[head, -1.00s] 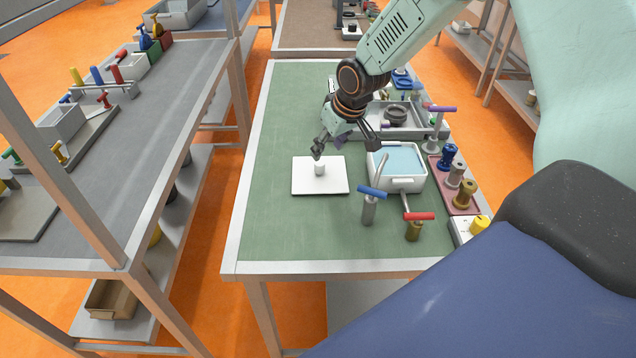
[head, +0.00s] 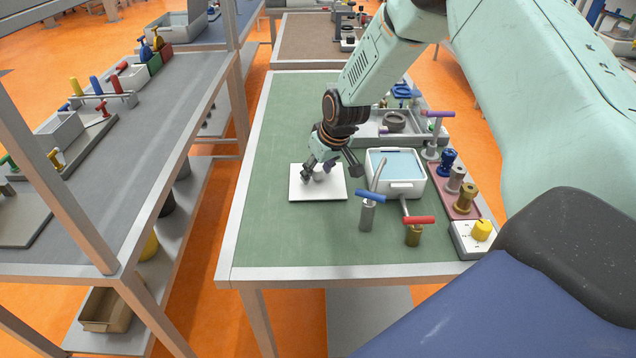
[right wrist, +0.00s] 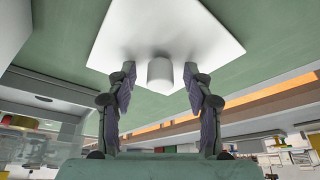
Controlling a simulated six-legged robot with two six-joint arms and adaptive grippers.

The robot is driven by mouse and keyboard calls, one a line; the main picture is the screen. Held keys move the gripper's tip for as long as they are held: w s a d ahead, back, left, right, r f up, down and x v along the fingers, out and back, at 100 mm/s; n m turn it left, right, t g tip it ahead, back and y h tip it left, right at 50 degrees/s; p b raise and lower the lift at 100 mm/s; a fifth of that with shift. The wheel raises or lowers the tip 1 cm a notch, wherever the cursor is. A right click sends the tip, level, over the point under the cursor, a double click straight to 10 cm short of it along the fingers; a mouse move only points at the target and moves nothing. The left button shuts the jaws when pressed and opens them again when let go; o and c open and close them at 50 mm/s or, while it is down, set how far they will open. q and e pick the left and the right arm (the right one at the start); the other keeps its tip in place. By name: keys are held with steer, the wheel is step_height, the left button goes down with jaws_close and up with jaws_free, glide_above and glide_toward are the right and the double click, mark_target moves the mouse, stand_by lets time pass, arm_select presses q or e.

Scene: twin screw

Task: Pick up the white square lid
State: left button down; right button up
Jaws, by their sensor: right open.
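The white square lid (head: 330,189) lies flat on the green table top, left of the white box with pale blue contents. Its round white knob (head: 319,173) stands up in the middle. My right gripper (head: 331,174) is low over the lid, its fingers apart around the knob. In the right wrist view the lid (right wrist: 200,40) fills the upper middle, and the knob (right wrist: 160,72) sits between the two open fingertips of my right gripper (right wrist: 160,78), with a gap on each side. My left gripper is not in view.
The white box (head: 400,188) stands just right of the lid. Blue-handled (head: 370,196) and red-handled (head: 418,220) tools stand in front of it. A grey tray (head: 385,125) lies behind. The table's left and front parts (head: 280,235) are clear. A grey shelf unit (head: 190,85) stands left.

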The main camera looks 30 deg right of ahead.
steer(key=shift+w+f, duration=0.1)
steer(key=shift+w, duration=0.15)
steer(key=c, duration=0.4)
steer(key=shift+s, duration=0.2)
steer(key=c, duration=0.6)
steer(key=shift+w, duration=0.15)
jaws_close()
